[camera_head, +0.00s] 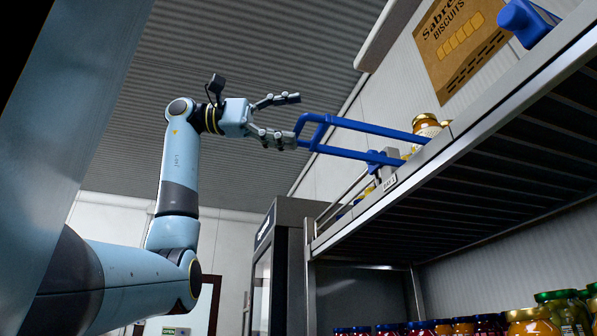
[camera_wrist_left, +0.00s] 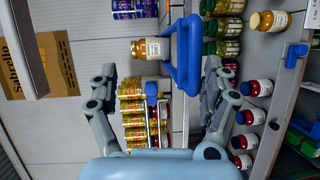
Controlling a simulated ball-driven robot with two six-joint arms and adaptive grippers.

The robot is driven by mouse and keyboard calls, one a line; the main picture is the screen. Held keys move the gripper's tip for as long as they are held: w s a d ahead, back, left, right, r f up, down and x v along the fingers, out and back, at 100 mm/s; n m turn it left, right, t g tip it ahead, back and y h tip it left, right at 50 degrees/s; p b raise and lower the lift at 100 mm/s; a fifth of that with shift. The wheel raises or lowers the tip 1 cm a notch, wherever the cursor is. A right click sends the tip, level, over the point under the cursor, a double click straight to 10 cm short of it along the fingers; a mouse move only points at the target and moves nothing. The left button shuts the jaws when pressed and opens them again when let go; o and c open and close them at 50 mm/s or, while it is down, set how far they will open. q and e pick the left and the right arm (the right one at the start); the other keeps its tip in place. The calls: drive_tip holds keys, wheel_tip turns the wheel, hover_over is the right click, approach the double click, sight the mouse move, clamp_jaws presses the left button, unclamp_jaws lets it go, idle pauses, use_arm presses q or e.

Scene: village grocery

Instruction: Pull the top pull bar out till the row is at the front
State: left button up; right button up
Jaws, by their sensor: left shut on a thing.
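The blue pull bar (camera_head: 360,126) is a long loop that sticks out past the front edge of the top shelf. My left gripper (camera_head: 287,118) is at the loop's outer end and shut on it. Its fingers stand well apart, and the lower finger meets the bar. In the left wrist view the bar (camera_wrist_left: 182,55) lies between the fingers, closer to the right one. A jar with a gold lid (camera_head: 426,125) stands behind the front edge near the bar. The rest of the row is mostly hidden by the shelf. My right gripper is not in view.
The metal shelf edge (camera_head: 480,122) runs across the right. Another blue handle (camera_head: 527,20) sits farther along it. Jars (camera_head: 530,320) stand on a lower shelf. Open air surrounds my left arm.

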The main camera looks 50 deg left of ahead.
use_arm(q)
drive_tip(key=shift+v, duration=1)
drive_tip(key=shift+c, duration=1.2)
drive_tip(key=shift+s+a+f, duration=0.1)
drive_tip(key=shift+s+a, duration=0.3)
drive_tip(key=shift+s, duration=0.2)
drive_tip(key=shift+s+a+f, duration=0.15)
drive_tip(key=shift+s+a, duration=0.25)
drive_tip(key=shift+s, duration=0.25)
drive_tip(key=shift+c, duration=0.9)
drive_tip(key=s+a, duration=0.1)
drive_tip(key=s+a+f, duration=0.1)
drive_tip(key=s+a, duration=0.1)
drive_tip(key=shift+a, duration=0.15)
